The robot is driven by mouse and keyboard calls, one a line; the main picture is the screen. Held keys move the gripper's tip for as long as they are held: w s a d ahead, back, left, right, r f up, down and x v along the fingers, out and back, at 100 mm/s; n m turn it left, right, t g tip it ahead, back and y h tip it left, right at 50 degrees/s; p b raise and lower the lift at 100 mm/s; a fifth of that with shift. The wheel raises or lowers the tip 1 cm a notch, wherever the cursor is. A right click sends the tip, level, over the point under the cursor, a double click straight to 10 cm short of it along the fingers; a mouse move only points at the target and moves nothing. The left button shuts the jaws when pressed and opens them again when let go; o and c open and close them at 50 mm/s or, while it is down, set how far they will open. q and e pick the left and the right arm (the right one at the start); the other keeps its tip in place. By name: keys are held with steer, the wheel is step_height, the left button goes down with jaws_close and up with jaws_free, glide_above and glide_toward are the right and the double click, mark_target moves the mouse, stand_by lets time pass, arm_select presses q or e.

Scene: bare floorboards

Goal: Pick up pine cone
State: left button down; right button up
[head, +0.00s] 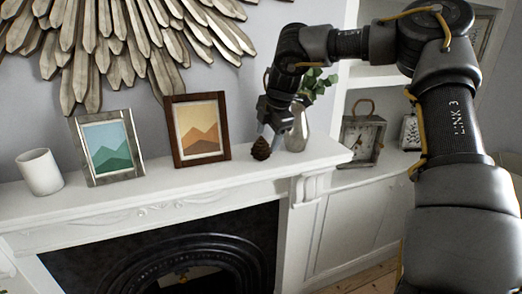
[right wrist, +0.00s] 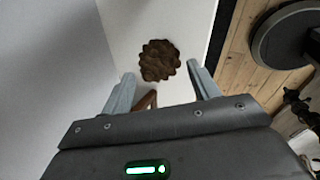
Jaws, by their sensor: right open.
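A brown pine cone (head: 261,149) stands on the white mantelpiece (head: 225,174), between the brown-framed picture and a silver vase. My right gripper (head: 268,130) is just above it, pointing down. In the right wrist view the pine cone (right wrist: 160,60) lies a little beyond the fingertips and roughly midway between them. The right gripper (right wrist: 161,82) is open, its two fingers apart with nothing held. I cannot tell the exact height gap between fingertips and cone. My left gripper is not in view.
A brown-framed picture (head: 197,129) stands close left of the cone, and a silver vase (head: 297,130) with leaves close right. A silver-framed picture (head: 107,147) and a white cup (head: 40,172) stand farther left. A clock (head: 362,138) sits on the shelf at right.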

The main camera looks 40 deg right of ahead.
mark_target(264, 141)
steer(key=shift+f+p, duration=0.2)
steer(key=shift+p, duration=0.2)
steer(key=p+x, duration=0.2)
steer(key=x, duration=0.2)
steer(key=shift+w+a+f+p, duration=0.15)
steer(key=shift+w+p, duration=0.1)
steer(key=shift+p, duration=0.1)
steer(key=shift+f, duration=0.25)
steer(key=shift+c, duration=0.7)
steer(key=c, duration=0.6)
steer(key=shift+w+r+b, duration=0.1)
steer(key=shift+r+b, duration=0.4)
steer(key=shift+r, duration=0.1)
step_height(264, 141, up, 8)
steer(key=b, duration=0.2)
steer(key=shift+a+f+b, duration=0.1)
steer(key=shift+f+b, duration=0.05)
steer(key=shift+b, duration=0.25)
steer(key=shift+r, duration=0.6)
